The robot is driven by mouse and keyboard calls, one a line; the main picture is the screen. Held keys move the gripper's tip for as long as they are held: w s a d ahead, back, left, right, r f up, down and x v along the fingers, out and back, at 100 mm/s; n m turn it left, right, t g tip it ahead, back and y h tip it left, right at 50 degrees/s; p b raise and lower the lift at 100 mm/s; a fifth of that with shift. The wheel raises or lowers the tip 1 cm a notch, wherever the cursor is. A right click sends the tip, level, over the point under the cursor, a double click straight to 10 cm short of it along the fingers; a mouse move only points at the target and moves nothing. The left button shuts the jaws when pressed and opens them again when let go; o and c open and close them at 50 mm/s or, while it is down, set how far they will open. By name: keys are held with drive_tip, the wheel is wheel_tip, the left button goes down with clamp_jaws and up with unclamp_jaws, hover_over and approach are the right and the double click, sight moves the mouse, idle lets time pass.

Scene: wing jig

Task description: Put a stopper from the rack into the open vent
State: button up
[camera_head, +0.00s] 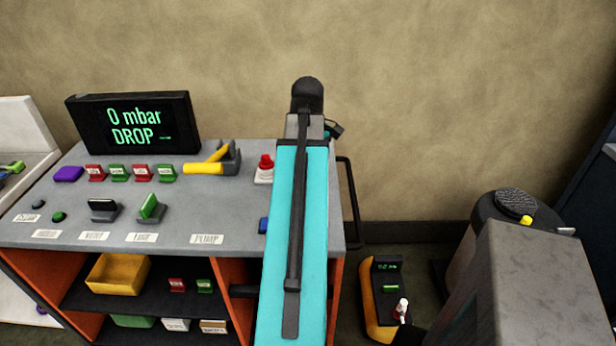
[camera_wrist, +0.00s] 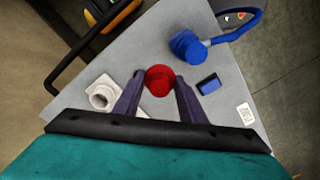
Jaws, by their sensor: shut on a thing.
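In the wrist view my gripper (camera_wrist: 150,84) is shut on a red round stopper (camera_wrist: 158,80), held between the two dark fingers over the grey bench top. A white fitting (camera_wrist: 103,93) with an open round hole stands just left of the fingers, apart from the stopper. In the head view a red knob (camera_head: 265,161) sits on a white base (camera_head: 264,177) left of my arm. I cannot tell whether that is a second stopper. My arm hides the gripper and the held stopper there. No rack can be made out for certain.
A blue fitting with a hose (camera_wrist: 188,46) and a small blue block (camera_wrist: 208,84) stand near the fingers. A black rail (camera_head: 352,205) runs along the bench's right side. A display (camera_head: 135,122) reads "0 mbar DROP". A yellow-handled device (camera_head: 204,168) stands left of the red knob.

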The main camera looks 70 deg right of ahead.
drive_tip(key=shift+r, duration=0.15)
drive_tip(key=shift+r+p, duration=1.15)
drive_tip(key=shift+p, duration=0.3)
drive_tip(key=shift+r, duration=0.2)
drive_tip(key=shift+r+p, duration=0.1)
drive_tip(key=shift+p, duration=0.2)
